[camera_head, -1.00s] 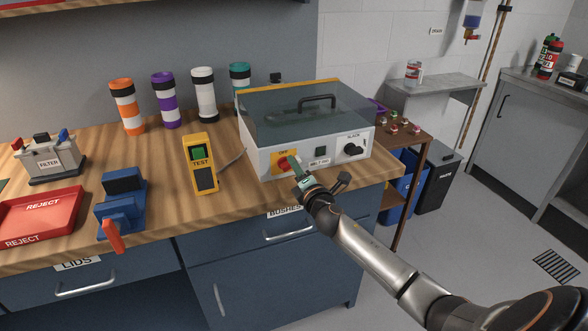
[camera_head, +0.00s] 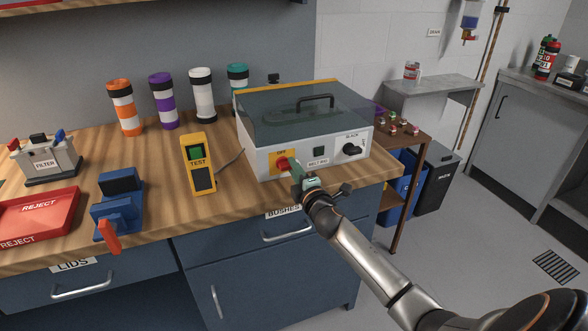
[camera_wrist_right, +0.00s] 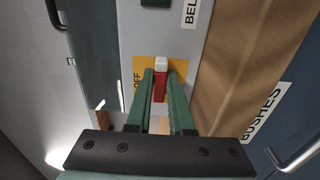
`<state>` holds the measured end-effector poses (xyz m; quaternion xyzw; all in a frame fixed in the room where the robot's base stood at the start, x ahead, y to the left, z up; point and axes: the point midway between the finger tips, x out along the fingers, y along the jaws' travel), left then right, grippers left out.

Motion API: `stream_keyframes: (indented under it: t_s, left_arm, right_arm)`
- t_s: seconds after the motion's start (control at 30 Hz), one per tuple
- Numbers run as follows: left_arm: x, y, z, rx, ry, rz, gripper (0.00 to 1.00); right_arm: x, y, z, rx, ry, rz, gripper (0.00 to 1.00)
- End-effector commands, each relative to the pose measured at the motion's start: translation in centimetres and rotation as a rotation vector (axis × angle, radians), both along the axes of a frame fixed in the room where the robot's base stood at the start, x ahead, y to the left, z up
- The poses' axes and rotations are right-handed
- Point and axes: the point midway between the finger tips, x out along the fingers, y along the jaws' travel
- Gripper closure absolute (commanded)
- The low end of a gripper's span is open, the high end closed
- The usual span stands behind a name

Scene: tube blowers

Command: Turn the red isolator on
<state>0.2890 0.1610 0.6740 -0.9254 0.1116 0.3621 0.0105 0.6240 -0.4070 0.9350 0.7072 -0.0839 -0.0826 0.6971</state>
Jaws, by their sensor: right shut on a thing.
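An "OFF" label shows on the plate. In the right wrist view the red handle (camera_wrist_right: 160,85) has a white end and lies between the two green fingers. My right gripper (camera_head: 295,170) is at the switch, and it also shows in the wrist view (camera_wrist_right: 163,83), shut on the handle. The fingers partly hide the switch in the head view. My left gripper is not in view.
The box front also has a dark square button (camera_head: 319,151) and a black knob (camera_head: 351,148). A yellow tester (camera_head: 199,165) and a blue vise-like fixture (camera_head: 120,205) stand to the left on the wooden bench. Coloured tubes stand behind.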

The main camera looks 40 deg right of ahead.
Motion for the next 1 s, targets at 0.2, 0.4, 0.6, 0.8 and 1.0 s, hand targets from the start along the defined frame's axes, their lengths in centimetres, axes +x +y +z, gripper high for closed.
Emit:
stream_keyframes:
  t_s: [0.2,0.4,0.6,0.8,1.0]
  left_arm:
    - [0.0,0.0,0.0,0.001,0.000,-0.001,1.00]
    - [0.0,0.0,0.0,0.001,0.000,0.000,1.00]
    - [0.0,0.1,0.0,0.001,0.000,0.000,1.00]
    - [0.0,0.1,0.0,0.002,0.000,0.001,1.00]
    - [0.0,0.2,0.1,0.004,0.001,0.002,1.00]
  right_arm:
    - [0.0,0.0,-0.1,0.005,0.001,0.000,1.00]
    - [0.0,0.0,-0.1,0.003,0.000,0.000,0.61]
    - [0.0,0.0,0.0,0.002,0.001,0.000,0.50]
    - [-0.2,0.1,0.0,0.001,0.001,0.001,0.50]
    - [-2.2,0.5,-0.1,0.000,0.002,0.001,0.50]
